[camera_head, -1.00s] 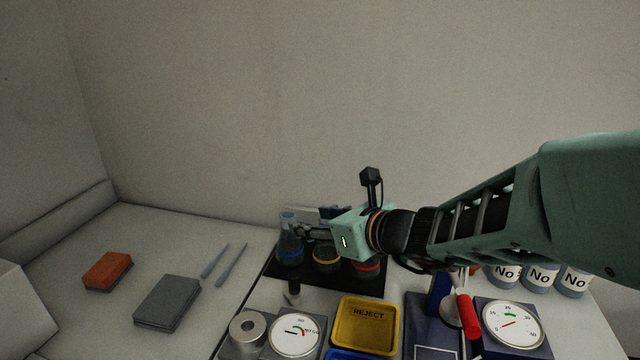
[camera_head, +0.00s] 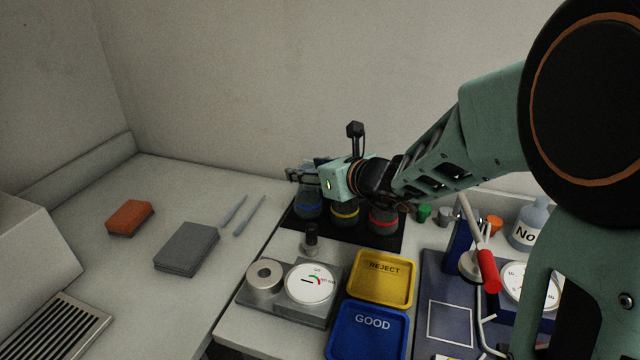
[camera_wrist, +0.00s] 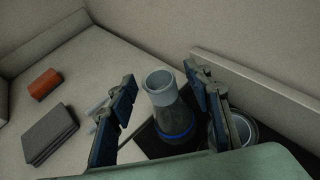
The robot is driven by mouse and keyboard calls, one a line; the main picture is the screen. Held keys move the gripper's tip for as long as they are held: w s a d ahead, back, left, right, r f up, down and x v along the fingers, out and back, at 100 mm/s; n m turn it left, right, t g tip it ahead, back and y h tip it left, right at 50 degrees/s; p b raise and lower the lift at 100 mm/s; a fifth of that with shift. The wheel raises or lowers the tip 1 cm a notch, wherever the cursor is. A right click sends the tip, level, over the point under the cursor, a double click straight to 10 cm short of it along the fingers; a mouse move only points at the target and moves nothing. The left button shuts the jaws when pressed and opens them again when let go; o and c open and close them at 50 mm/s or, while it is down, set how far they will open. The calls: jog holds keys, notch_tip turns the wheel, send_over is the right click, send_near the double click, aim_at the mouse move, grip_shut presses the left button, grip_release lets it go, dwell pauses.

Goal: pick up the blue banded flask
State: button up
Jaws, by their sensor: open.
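The blue banded flask (camera_head: 308,207) stands upright on a black mat (camera_head: 398,240), at the left end of a row of flasks. In the wrist view the flask (camera_wrist: 168,108) shows its open mouth and blue band between the two fingers of my gripper (camera_wrist: 160,100). The gripper is open, with a gap visible between the flask and the left finger; the right finger is closer, and I cannot tell whether it touches. In the head view my gripper (camera_head: 304,173) is at the flask's neck height and hides its top.
A yellow banded flask (camera_head: 344,213) and a red banded flask (camera_head: 384,220) stand just right. A dial gauge (camera_head: 311,283), a yellow REJECT tray (camera_head: 382,278) and a blue GOOD tray (camera_head: 367,332) are in front.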

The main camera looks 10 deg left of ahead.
jog(key=shift+w+a+f, duration=0.1)
jog(key=shift+w+a, duration=0.1)
jog(key=shift+c, duration=0.4)
grip_shut()
